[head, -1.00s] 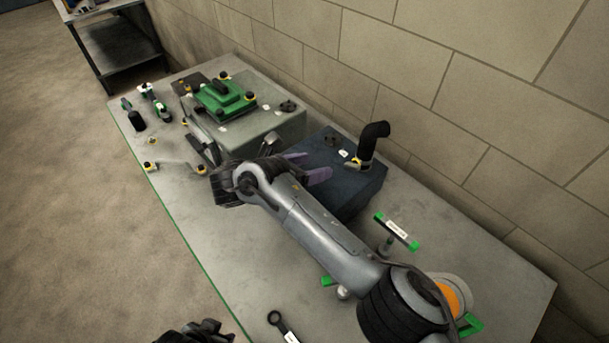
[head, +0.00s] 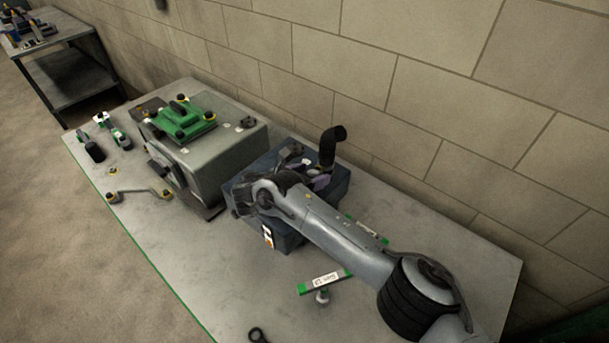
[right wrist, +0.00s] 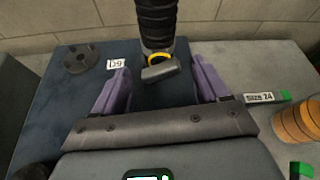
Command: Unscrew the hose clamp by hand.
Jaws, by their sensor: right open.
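A black ribbed hose (head: 328,150) stands upright on a dark blue block (head: 340,188). The hose also shows in the right wrist view (right wrist: 157,25). There, the hose clamp (right wrist: 158,58) shows as a yellow ring at the hose's lower end, with a grey piece in front of it. My right gripper (head: 318,180) is beside the hose base in the head view. In the right wrist view its purple fingers (right wrist: 160,80) are open and spread to either side of the clamp, apart from it. My left gripper is out of view.
A grey box with a green part (head: 185,118) on top stands left of the block. A green-ended label holder (head: 325,282) stands in front, and another sits behind my right arm. A wall (head: 370,90) runs close behind the table.

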